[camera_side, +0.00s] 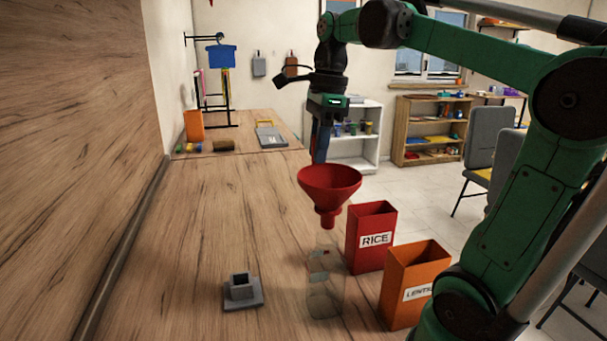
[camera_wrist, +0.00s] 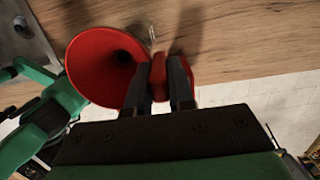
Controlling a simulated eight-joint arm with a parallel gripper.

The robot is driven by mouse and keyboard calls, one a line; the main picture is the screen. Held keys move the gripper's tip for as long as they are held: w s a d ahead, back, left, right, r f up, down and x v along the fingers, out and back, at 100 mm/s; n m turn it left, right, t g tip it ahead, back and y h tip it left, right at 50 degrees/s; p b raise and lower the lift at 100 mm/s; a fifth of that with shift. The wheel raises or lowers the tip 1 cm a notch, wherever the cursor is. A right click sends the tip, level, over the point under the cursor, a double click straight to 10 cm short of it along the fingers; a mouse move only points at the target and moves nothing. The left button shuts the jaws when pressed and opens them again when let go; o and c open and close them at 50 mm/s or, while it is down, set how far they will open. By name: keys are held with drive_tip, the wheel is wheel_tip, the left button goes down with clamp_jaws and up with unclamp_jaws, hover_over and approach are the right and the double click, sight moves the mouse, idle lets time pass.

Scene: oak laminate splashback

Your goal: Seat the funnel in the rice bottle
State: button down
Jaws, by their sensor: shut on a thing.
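The red funnel (camera_side: 329,183) hangs upright in the air in the side view, its spout pointing down. A clear bottle (camera_side: 324,288) stands on the wooden worktop. The spout shows a little above the bottle's top, apart from it; exact alignment in depth is hard to judge. My gripper (camera_side: 319,157) is behind the funnel and shut on it. In the wrist view, the fingers of my gripper (camera_wrist: 166,82) close on a red tab at the side of the funnel (camera_wrist: 92,62). A small glassy part, probably the bottle (camera_wrist: 151,36), shows beyond the funnel rim.
A red box labelled RICE (camera_side: 357,252) and an orange lentil box (camera_side: 396,308) stand right of the bottle. A grey block with a square socket (camera_side: 242,291) sits to its left. The worktop (camera_side: 200,230) left of the bottle is mostly clear.

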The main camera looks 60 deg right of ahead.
sight(319, 171)
drive_tip(key=shift+f, duration=1.7)
idle(1.0)
drive_tip(key=shift+f, duration=0.6)
drive_tip(key=c, duration=0.7)
unclamp_jaws()
drive_tip(key=shift+r, duration=0.15)
drive_tip(key=shift+s+d+r, duration=0.15)
drive_tip(key=shift+r, duration=1.2)
drive_tip(key=shift+s+d+r, duration=0.1)
drive_tip(key=shift+r, duration=1.2)
